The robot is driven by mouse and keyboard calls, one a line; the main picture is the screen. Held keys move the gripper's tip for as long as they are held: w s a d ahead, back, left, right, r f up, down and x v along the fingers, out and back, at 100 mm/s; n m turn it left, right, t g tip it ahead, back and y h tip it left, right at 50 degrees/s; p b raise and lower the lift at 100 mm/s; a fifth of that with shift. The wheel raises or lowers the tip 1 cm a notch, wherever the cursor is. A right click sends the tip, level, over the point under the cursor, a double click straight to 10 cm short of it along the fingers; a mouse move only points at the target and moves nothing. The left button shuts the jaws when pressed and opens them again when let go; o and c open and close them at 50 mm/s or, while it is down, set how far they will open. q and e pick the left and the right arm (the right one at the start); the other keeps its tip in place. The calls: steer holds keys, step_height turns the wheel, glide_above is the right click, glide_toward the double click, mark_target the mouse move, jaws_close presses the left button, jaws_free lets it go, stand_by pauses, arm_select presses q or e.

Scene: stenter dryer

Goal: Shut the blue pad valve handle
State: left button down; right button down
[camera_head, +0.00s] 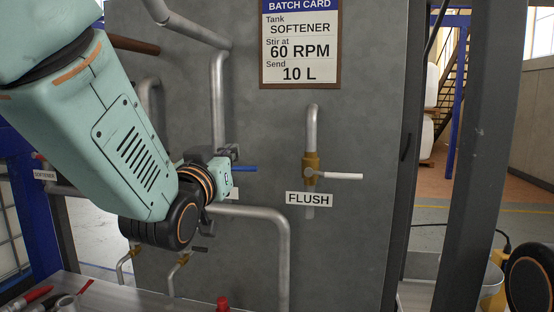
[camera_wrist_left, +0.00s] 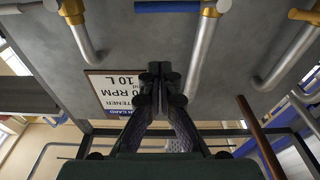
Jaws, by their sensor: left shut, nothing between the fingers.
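The blue pad valve handle (camera_head: 243,168) sticks out level to the right from behind my left gripper in the head view. Its valve body and most of its label are hidden there by my wrist. In the left wrist view, which is turned upside down, the blue handle (camera_wrist_left: 168,6) lies level at the top edge, beside a brass valve body (camera_wrist_left: 212,6) on a steel pipe. My left gripper (camera_head: 235,152) is shut and empty, close to the handle in the head view. In the wrist view its fingertips (camera_wrist_left: 160,68) are together and apart from the handle. My right gripper is out of view.
A FLUSH valve with a level white handle (camera_head: 340,176) stands to the right on the grey panel (camera_head: 350,240). The batch card (camera_head: 300,45) hangs above. Steel pipes (camera_head: 283,255) run below and left. A dark post (camera_head: 468,150) stands at the right.

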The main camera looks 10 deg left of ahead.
arm_select(q)
steer(key=p, duration=0.2)
glide_above(233, 168)
steer(key=s+d, duration=0.1)
steer(key=d, duration=0.1)
steer(key=f, duration=0.3)
steer(key=shift+s+d, duration=0.1)
steer(key=shift+s, duration=0.2)
steer(key=shift+w+f, duration=0.15)
